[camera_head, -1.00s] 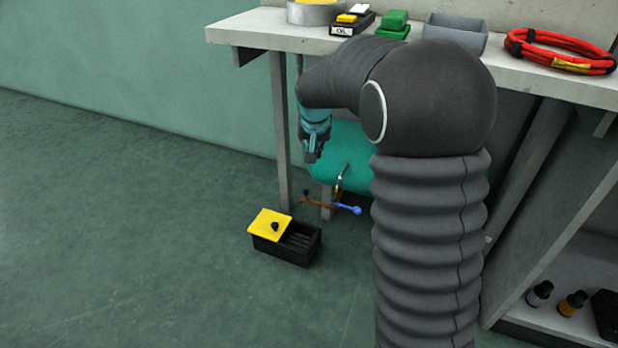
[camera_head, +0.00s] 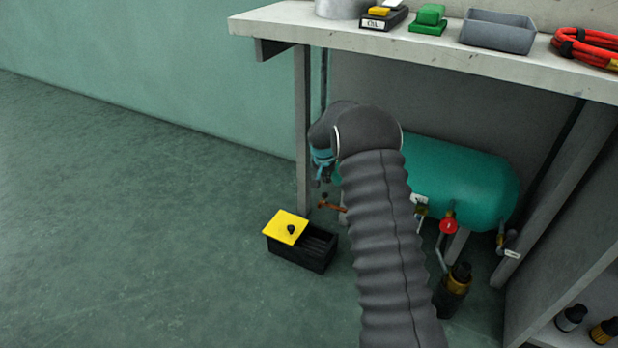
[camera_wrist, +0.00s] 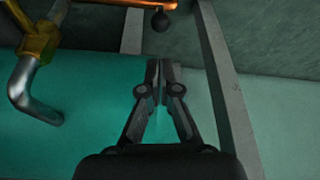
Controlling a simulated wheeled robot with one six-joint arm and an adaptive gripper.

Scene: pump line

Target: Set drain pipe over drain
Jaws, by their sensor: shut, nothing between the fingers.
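A copper-coloured pipe (camera_head: 331,205), likely the drain pipe, shows low beside the bench leg; my arm hides its right part. In the wrist view the copper pipe (camera_wrist: 140,3) crosses the top edge, with a dark round knob (camera_wrist: 160,20) below it. A black open box (camera_head: 312,252), likely the drain, stands on the floor with a yellow lid (camera_head: 285,227) lying partly across it. My gripper (camera_head: 322,180) is above the copper pipe, near the bench leg. In the wrist view my gripper (camera_wrist: 160,66) is shut and empty, with its tips apart from the pipe.
A teal tank (camera_head: 465,180) lies under the bench (camera_head: 400,60), with a red valve (camera_head: 448,226) in front. A bench leg (camera_head: 303,130) stands close to my gripper. A brass fitting with a bent grey pipe (camera_wrist: 22,85) is at left in the wrist view. The floor at left is clear.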

